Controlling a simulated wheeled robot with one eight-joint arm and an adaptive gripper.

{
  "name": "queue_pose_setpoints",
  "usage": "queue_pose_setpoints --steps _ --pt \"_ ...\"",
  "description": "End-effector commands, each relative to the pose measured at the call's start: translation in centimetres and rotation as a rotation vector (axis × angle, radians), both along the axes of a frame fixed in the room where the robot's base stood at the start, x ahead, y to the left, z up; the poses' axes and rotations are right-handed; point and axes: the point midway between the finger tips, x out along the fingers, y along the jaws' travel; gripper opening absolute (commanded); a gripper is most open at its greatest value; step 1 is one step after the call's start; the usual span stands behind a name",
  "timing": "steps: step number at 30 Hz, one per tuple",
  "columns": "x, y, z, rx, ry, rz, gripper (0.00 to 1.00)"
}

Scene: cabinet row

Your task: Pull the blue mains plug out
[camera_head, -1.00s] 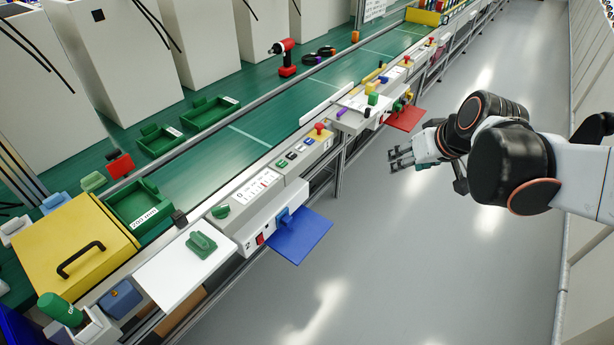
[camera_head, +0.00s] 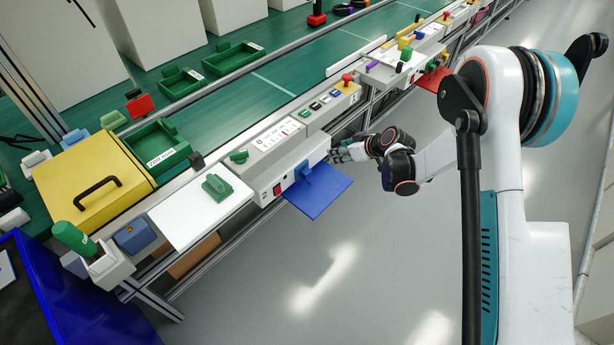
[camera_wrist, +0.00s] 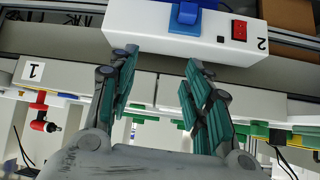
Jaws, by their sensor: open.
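The blue mains plug (camera_head: 303,173) sits in the front face of a white control unit (camera_head: 262,178), beside a red switch (camera_head: 278,189). In the wrist view the plug (camera_wrist: 185,14) shows at the top edge, partly cut off, with the red switch (camera_wrist: 239,30) to its right. My gripper (camera_head: 336,153) is just right of the plug in the head view, apart from it. In the wrist view my gripper (camera_wrist: 160,60) is open and empty, its two fingers pointing toward the white unit's face. The plug lies beyond the fingertips.
A blue plate (camera_head: 319,192) sticks out below the plug over the aisle. A white board with a green handle (camera_head: 216,187) and a yellow lid (camera_head: 88,190) lie to the left. The grey floor (camera_head: 370,265) in front is clear.

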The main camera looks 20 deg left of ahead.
Motion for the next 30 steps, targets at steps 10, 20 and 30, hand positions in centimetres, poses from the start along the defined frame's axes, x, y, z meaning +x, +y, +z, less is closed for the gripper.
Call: queue_pose_setpoints --steps 10,20,30 --pt "-1.8 4.0 -10.3 0.038 -0.045 0.121 0.45" --pt "-1.6 5.6 -12.4 0.04 -0.05 0.134 0.45" --pt "-0.3 8.8 -15.4 0.04 -0.05 0.134 0.45"
